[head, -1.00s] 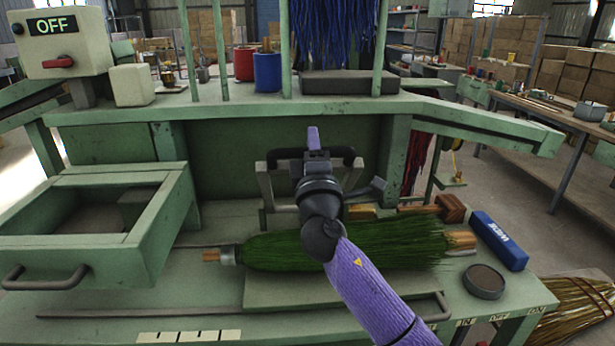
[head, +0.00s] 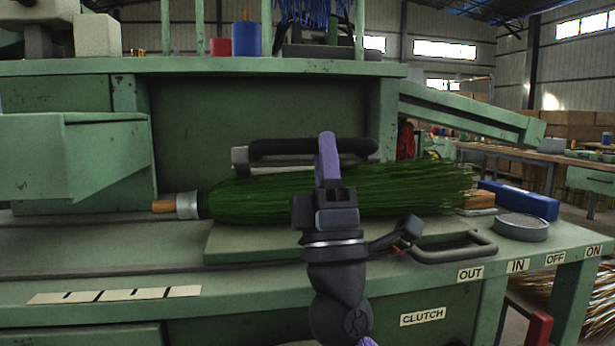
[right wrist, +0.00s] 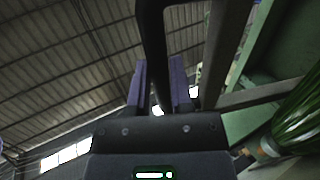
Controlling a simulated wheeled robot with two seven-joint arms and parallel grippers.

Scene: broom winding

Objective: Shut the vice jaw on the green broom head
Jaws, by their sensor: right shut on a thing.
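The green broom head (head: 255,197) lies on its side on the bench, its ferrule and wooden handle end to the left and its bristles to the right. The vice jaw's black handle bar (head: 285,148) shows just above and behind it, with a grey metal part (head: 240,156) at its left. My right gripper (head: 328,148) is shut on this bar. In the right wrist view the bar (right wrist: 152,45) passes between the purple fingers (right wrist: 158,85), and the broom head (right wrist: 298,115) shows at the right edge. My gripper hides part of the broom head. My left gripper is not in view.
A green plate (head: 235,243) lies under the broom head. A grey loop handle (head: 450,252) is at the front right. A blue block (head: 520,202) and a round dark tin (head: 520,226) stand to the right.

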